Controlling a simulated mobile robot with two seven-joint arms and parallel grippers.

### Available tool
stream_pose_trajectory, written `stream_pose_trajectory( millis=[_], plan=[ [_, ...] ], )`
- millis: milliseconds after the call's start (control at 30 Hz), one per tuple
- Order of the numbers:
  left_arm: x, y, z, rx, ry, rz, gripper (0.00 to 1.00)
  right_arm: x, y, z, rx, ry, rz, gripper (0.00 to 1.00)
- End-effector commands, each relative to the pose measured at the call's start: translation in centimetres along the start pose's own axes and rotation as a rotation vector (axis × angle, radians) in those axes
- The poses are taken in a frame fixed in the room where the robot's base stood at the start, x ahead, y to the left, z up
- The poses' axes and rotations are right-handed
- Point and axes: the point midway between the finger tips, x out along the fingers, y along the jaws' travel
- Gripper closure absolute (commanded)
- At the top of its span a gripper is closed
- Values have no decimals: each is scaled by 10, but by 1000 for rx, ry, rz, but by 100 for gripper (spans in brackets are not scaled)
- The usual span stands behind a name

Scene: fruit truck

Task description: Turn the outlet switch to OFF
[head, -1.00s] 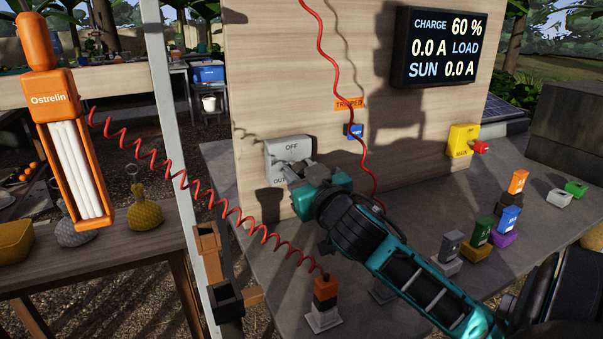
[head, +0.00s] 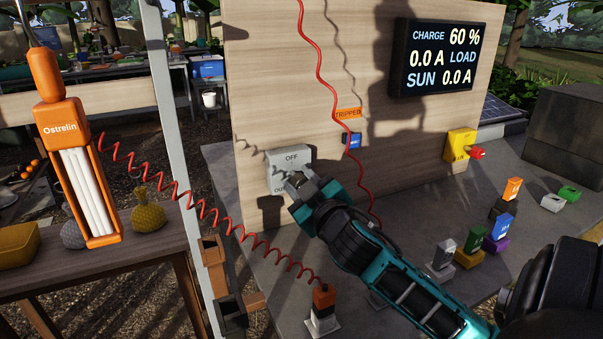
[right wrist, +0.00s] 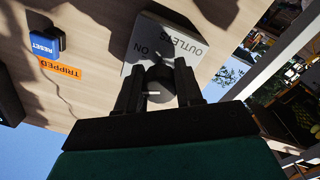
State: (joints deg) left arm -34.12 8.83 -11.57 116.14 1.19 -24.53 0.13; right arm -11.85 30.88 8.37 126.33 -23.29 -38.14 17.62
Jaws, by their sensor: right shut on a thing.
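The outlet switch is a light grey box (head: 290,158) on the wooden panel, with OFF at its top and part of OUTLETS showing at its lower left in the head view. The right wrist view shows the same box (right wrist: 170,45) with OUTLETS and ON printed on it. My right gripper (head: 294,180) is at the box's front. Its two fingers (right wrist: 159,75) are shut on the dark round knob (right wrist: 160,84), which carries a short white mark. In the head view the gripper hides most of the knob. My left gripper is out of view.
A blue RESET button (head: 352,140) sits under the orange TRIPPED label (head: 348,113). A display (head: 446,57) reads 60 % and 0.0 A. Several coloured blocks stand on the grey counter (head: 380,210) at the right.

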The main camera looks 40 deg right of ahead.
Motion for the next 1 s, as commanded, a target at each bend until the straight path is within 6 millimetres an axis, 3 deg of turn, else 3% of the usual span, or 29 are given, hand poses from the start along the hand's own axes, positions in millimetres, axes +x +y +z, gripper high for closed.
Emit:
stream_pose_trajectory(
  millis=[600, 1000],
  plan=[
    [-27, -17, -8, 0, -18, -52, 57, 0, 3, -3, -589, 13, 0, 95],
    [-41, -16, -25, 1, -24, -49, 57, 0, 2, -2, -935, 22, 2, 95]
  ],
)
